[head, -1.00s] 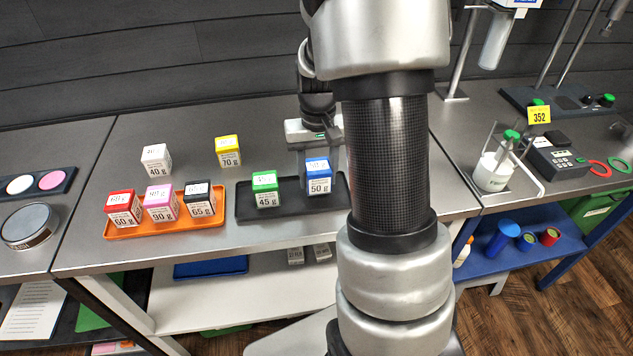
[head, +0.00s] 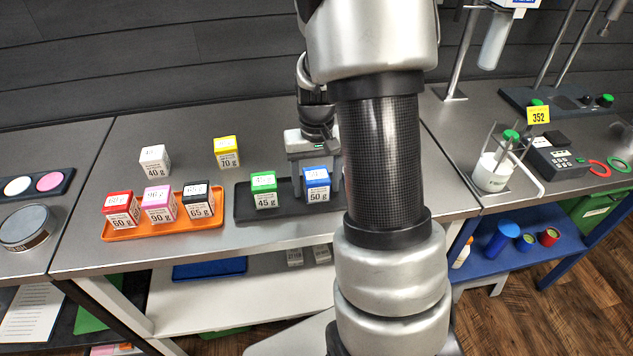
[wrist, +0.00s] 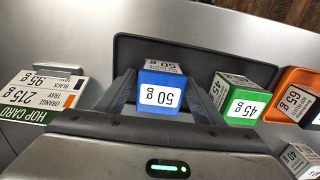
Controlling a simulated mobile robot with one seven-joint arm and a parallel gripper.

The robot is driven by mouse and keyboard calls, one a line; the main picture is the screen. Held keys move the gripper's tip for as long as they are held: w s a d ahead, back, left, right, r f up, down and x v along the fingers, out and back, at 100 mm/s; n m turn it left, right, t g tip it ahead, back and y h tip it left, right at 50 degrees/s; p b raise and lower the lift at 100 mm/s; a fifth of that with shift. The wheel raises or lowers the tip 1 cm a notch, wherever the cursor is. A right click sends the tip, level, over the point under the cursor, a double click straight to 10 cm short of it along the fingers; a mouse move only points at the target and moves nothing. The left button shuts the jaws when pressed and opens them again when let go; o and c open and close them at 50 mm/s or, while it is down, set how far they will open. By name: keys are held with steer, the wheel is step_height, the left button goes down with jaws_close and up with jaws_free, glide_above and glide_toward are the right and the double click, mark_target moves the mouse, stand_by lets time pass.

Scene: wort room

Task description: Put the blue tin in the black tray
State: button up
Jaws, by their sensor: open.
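The blue tin (head: 316,184), labelled 50 g, stands upright in the right part of the black tray (head: 245,207). In the wrist view the blue tin (wrist: 160,92) sits between the two fingers of my gripper (wrist: 163,98), with a gap on each side. My gripper is open. In the head view my gripper (head: 317,165) is low over the tin, and my arm hides the tray's right end. The black tray also shows in the wrist view (wrist: 205,60).
A green 45 g tin (head: 264,189) stands left of the blue one in the same tray. The orange tray (head: 150,229) holds red, pink and black tins. White (head: 154,160) and yellow (head: 227,152) tins stand behind. A hop card (wrist: 40,92) lies beside the black tray.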

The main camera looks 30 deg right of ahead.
mark_target(316, 175)
step_height(316, 175, up, 12)
steer(key=shift+r+p, duration=0.15)
steer(key=shift+p, duration=0.4)
steer(key=s+a+r+n+t, duration=0.1)
steer(key=s+a+r+t, duration=0.2)
steer(key=s+a+r, duration=0.2)
steer(key=s+a+r+n+t, duration=0.2)
steer(key=s+a+r, duration=0.4)
steer(key=s, duration=0.5)
steer(key=shift+s+a+t, duration=0.3)
steer(key=shift+a+t, duration=0.1)
steer(key=shift+a, duration=0.35)
step_height(316, 175, up, 7)
steer(key=p, duration=0.6)
steer(key=shift+p, duration=0.35)
